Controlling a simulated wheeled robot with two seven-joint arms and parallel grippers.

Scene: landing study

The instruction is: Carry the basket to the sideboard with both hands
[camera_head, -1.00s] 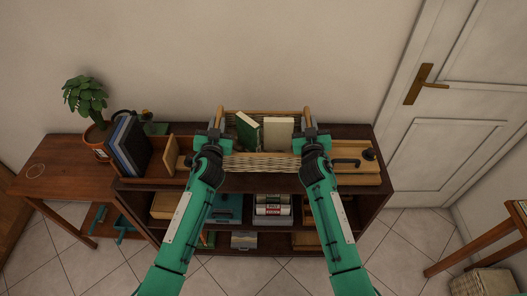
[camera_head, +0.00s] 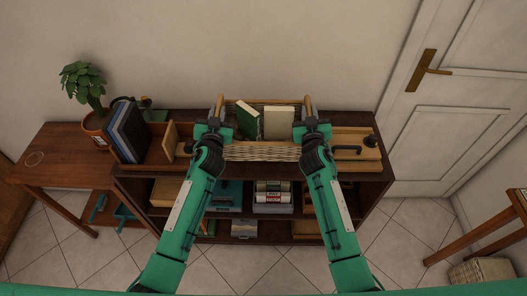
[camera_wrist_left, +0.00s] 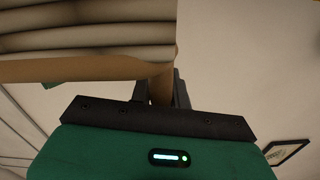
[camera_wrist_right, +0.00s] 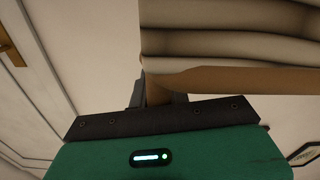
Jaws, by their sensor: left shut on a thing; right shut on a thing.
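The wicker basket (camera_head: 262,152) holds a green book (camera_head: 247,122) and a cream book (camera_head: 278,123). It is over the dark wooden sideboard (camera_head: 365,193), between the book rack and the wooden tray. I cannot tell whether its base touches the top. My left gripper (camera_head: 213,126) is shut on the basket's left handle, and my right gripper (camera_head: 312,126) on its right handle. The left wrist view shows the basket's woven side (camera_wrist_left: 85,35) close to the jaws. The right wrist view shows the woven side (camera_wrist_right: 230,35) too. The fingertips are mostly hidden.
A wooden rack with dark books (camera_head: 130,131) stands left of the basket. A potted plant (camera_head: 85,85) is on the side table (camera_head: 60,160). A door (camera_head: 455,120) is at the right.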

